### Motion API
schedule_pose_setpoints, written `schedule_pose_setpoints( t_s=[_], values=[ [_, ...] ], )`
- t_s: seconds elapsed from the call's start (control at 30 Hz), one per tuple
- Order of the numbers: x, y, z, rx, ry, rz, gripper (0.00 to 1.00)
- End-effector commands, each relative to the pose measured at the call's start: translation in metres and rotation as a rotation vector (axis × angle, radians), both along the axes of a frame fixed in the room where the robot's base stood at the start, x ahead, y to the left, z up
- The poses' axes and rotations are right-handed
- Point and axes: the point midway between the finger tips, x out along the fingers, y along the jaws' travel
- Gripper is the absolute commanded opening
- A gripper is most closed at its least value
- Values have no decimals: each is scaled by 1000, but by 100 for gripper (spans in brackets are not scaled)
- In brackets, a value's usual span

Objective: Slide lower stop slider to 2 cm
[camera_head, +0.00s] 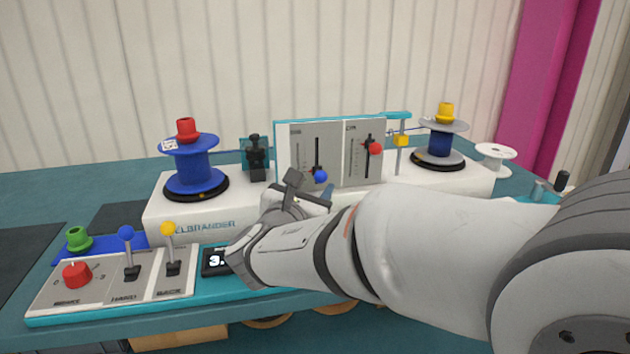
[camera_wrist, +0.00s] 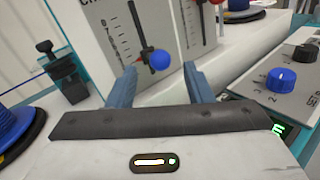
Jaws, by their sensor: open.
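An upright panel (camera_head: 336,135) carries two vertical sliders with printed scales. The left slider has a blue knob (camera_head: 320,176) low on its slot; the right one has a red knob (camera_head: 376,149) set higher. I cannot read which is labelled lower stop. My gripper (camera_head: 307,190) is in front of the panel, just below the blue knob. In the wrist view the blue knob (camera_wrist: 160,60) shows between and beyond the tips of my open gripper (camera_wrist: 159,82), with nothing held. The numbers beside its slot are too small to read surely.
A blue reel (camera_head: 190,170) stands left of the panel and a grey-rimmed reel (camera_head: 440,145) right. A control board with levers and a red knob (camera_head: 76,274) lies front left. A display (camera_head: 216,261) is partly hidden by my arm. A blue dial (camera_wrist: 281,79) sits right.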

Motion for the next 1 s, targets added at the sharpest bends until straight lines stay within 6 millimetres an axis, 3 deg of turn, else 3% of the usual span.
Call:
schedule_pose_setpoints(
  t_s=[0.1, 0.3, 0.73, 0.87, 1.0],
  values=[
    [-22, 8, 2, 0, -1, 4, 46],
    [-43, 14, 1, 0, 1, 2, 46],
    [-46, 10, 2, 12, 6, -14, 46],
    [-48, -28, 12, 127, 55, -119, 46],
    [-66, -105, 21, 411, 142, -370, 46]
  ],
)
